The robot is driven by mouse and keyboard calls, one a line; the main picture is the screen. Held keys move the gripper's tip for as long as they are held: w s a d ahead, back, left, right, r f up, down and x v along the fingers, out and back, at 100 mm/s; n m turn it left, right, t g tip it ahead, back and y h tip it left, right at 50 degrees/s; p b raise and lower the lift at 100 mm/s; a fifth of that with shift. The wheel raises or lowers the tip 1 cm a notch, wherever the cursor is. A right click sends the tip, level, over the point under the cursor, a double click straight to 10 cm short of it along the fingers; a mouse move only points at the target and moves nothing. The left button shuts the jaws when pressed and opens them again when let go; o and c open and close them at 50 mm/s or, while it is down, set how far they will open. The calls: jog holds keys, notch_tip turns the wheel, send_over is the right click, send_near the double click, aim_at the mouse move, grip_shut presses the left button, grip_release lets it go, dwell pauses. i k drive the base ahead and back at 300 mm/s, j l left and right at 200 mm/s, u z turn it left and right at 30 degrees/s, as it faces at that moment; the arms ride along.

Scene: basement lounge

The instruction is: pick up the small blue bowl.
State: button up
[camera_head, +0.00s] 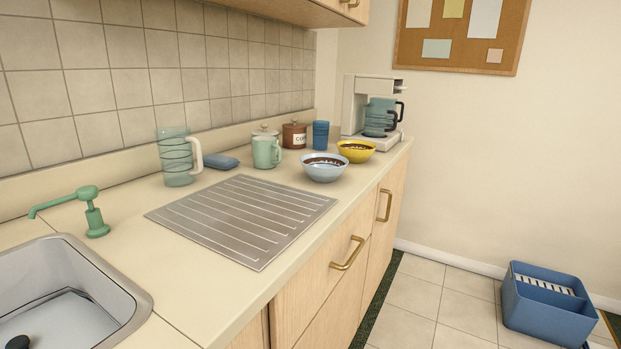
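A small light-blue bowl (325,173) stands upright on the beige counter, just past the far right corner of the metal drainboard. A dark band or some dark contents show inside its rim; I cannot tell which. A yellow bowl (356,151) stands close behind it to the right, also dark inside. My gripper is not in view.
A glass pitcher (177,158) and a blue sponge-like block (221,162) are left. The ribbed drainboard (243,218) is bare.

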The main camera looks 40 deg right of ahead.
aim_at(320, 168)
jog(key=z, duration=1.1)
